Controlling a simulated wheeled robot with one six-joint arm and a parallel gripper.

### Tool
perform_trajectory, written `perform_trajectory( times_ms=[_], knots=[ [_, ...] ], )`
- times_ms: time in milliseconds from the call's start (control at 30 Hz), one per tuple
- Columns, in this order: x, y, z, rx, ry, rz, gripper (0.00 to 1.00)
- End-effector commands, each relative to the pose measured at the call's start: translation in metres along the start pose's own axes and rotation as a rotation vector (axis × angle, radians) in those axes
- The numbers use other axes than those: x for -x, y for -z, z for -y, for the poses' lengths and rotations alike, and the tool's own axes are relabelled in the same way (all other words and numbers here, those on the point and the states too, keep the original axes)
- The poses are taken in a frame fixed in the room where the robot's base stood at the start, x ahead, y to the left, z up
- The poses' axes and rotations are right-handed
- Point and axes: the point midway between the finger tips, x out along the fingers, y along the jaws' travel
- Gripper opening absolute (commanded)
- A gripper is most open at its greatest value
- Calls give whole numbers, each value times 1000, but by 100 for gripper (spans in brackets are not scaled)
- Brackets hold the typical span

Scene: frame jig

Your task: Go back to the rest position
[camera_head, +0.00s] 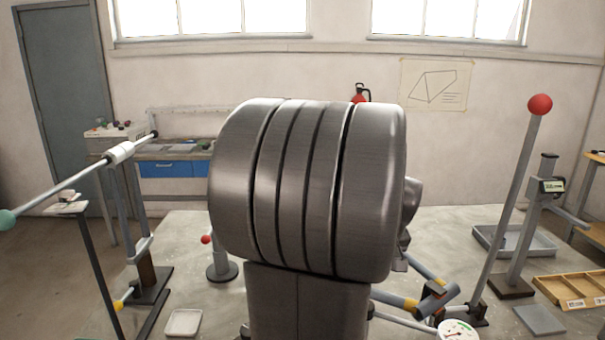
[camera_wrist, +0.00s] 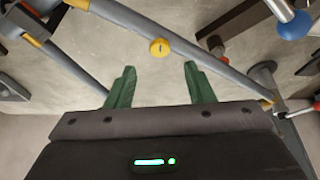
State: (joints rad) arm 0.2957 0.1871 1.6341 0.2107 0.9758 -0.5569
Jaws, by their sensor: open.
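My gripper (camera_wrist: 160,68) shows in the wrist view with its two green fingers spread apart and nothing between them. A grey frame tube (camera_wrist: 178,52) with a round yellow tag (camera_wrist: 159,47) runs diagonally beyond the fingertips; I cannot tell the exact gap. In the head view my own arm fills the middle and hides much of the jig, and my gripper is not visible there. Part of the grey and yellow tubing (camera_head: 394,299) shows to the right of my arm.
A tall post with a red ball (camera_head: 540,104) and a digital height gauge (camera_head: 552,186) stand on the right, near a wooden tray (camera_head: 572,305). A rod with a teal end (camera_head: 7,219) reaches across the left. A small pale tray (camera_head: 183,323) lies front left.

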Motion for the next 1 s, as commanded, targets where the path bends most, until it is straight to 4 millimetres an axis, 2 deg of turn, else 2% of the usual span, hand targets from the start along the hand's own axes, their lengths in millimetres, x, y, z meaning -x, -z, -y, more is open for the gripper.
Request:
perform_trajectory(
  times_ms=[200,433,1000],
  knots=[
    [44,0,0,-1,-2,-3,48],
    [78,0,0,0,-2,-2,48],
    [76,2,0,-58,1,11,48]
  ],
)
